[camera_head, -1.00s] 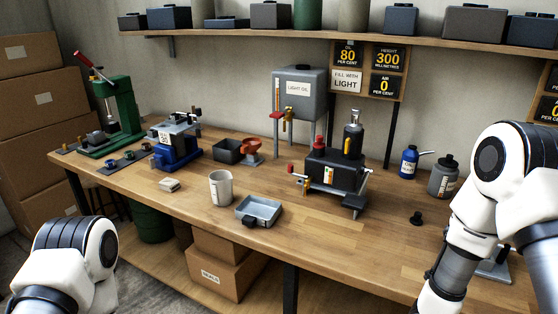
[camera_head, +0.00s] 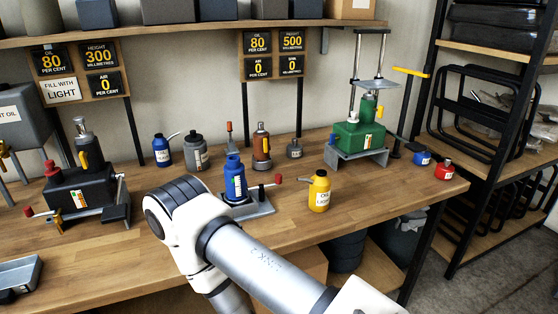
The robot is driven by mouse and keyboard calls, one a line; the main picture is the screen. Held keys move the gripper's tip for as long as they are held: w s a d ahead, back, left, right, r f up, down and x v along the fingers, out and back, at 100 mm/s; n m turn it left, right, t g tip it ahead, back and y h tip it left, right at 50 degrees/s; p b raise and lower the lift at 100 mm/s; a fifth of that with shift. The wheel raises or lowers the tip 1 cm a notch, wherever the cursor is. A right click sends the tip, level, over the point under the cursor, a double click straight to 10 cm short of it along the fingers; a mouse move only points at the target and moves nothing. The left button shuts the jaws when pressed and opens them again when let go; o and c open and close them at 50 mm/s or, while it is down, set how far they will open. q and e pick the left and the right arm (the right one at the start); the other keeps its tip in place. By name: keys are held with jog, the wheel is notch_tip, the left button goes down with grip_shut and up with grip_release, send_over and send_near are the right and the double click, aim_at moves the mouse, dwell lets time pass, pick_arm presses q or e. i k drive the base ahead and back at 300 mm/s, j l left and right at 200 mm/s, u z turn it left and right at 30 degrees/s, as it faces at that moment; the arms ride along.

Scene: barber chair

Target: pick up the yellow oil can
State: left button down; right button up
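The yellow oil can (camera_head: 319,193) stands upright on the wooden workbench near its front edge, right of the picture's middle. The white link of my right arm crosses the lower middle of the picture, in front of the bench and below the can. Neither of my grippers is in view, so I cannot see whether they are open or shut.
A blue bottle jack (camera_head: 235,180) on a grey base stands left of the can, its red-tipped lever reaching toward it. A green press (camera_head: 360,138) stands behind. Bare bench (camera_head: 385,192) lies right of the yellow can.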

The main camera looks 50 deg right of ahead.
aim_at(320, 184)
jog(key=z, duration=1.95)
